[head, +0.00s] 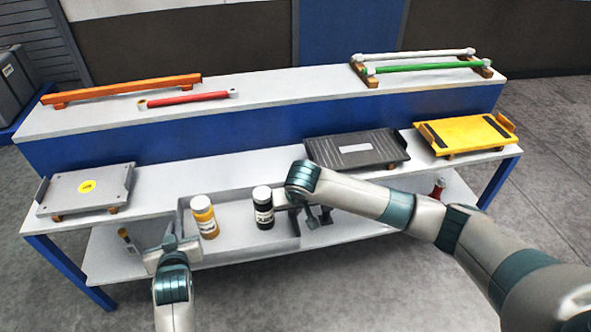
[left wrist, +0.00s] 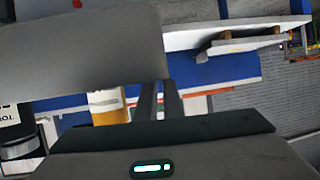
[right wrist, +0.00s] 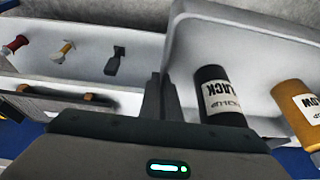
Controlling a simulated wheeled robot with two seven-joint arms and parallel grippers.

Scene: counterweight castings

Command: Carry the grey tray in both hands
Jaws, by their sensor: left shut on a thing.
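The light grey tray (head: 240,236) is in front of the bench's lower shelf in the head view, with an orange-yellow bottle (head: 203,216) and a black bottle (head: 263,207) standing in it. My left gripper (head: 172,243) is shut on its left edge; in the left wrist view the tray (left wrist: 80,48) is a broad grey panel beside the fingers. My right gripper (head: 293,218) is at its right edge, partly hidden by my wrist. In the right wrist view its close-set fingers (right wrist: 160,88) meet the tray's wall (right wrist: 185,50), apparently shut on it.
On the bench stand a flat plate with a yellow dot (head: 60,190), a dark tray (head: 380,152) and a yellow tray (head: 465,131). The upper shelf holds an orange bar (head: 130,90), a red bar (head: 188,99) and a green bar (head: 420,67). Floor at right is clear.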

